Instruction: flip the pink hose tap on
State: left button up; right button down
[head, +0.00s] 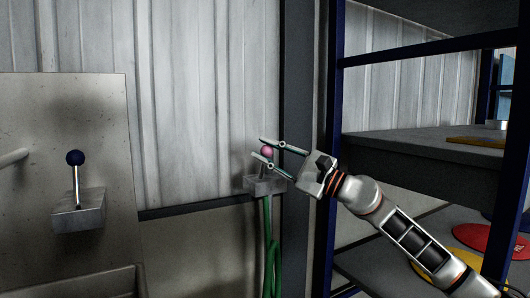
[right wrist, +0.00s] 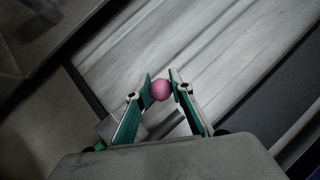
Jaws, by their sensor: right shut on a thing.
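The pink ball knob of the hose tap (head: 267,151) sits on a lever above a small grey tap box (head: 262,185) by the wall, left of the dark post. A green hose (head: 268,245) hangs below the box. My right gripper (head: 262,148) comes in from the right and is shut on the pink knob. In the right wrist view the pink knob (right wrist: 160,90) is between the fingertips of my right gripper (right wrist: 161,88), with the lever and grey box partly hidden behind the fingers. My left gripper is not in view.
A blue-framed shelf (head: 420,155) stands close on the right, behind my right arm. A red disc (head: 485,238) lies on its lower level.

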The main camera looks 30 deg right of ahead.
jog(key=shift+w+f, duration=0.15)
jog(key=shift+f, duration=0.5)
jog(key=c, duration=1.8)
grip_release()
jog(key=shift+o, duration=0.5)
jog(key=shift+d, duration=0.2)
jog(key=shift+a+r, duration=0.1)
jog(key=shift+r, duration=0.25)
jog(key=v, duration=1.2)
jog(key=shift+f, duration=0.15)
